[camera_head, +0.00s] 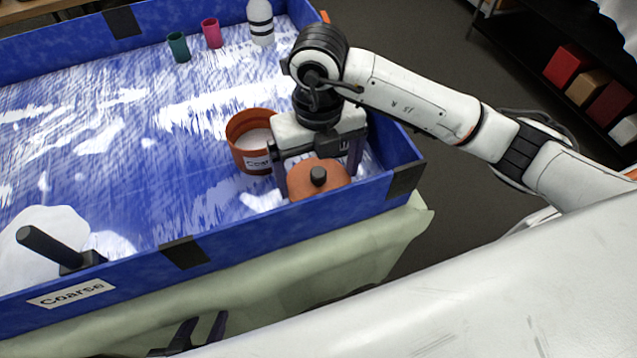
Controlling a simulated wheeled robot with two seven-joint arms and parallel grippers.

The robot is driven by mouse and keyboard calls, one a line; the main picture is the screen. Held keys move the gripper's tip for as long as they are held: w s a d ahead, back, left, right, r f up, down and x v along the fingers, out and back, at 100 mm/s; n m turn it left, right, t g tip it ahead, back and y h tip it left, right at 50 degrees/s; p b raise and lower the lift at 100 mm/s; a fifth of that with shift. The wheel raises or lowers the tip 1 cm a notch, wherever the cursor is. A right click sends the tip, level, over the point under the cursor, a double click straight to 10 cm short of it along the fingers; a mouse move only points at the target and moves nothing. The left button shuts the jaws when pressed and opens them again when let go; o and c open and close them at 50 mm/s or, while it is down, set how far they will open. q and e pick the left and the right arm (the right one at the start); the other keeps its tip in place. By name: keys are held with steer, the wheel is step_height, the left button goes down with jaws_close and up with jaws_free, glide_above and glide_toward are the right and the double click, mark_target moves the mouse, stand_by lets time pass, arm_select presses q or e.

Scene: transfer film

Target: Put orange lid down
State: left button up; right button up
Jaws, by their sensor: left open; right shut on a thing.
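The orange lid (309,182) with a dark round knob (318,176) is between the fingers of my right gripper (318,172), inside the near right corner of the blue tray (235,237). The gripper reaches down from above and is shut on the lid. I cannot tell whether the lid touches the tray floor. An orange pot (238,132) with pale contents and a label stands open just left of and behind the lid, partly hidden by the gripper. My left gripper (197,334) is open and empty at the bottom edge, outside the tray.
A green cup (178,47), a pink cup (212,33) and a white striped bottle (260,22) stand at the tray's back. A white disc with a dark handle (50,247) lies at the left, near a "Coarse" label (72,294). The tray's middle is clear.

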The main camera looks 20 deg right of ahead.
mark_target(319, 187)
step_height(319, 187, down, 4)
steer(key=shift+r, duration=0.1)
steer(key=shift+f, duration=0.25)
steer(key=o, duration=0.7)
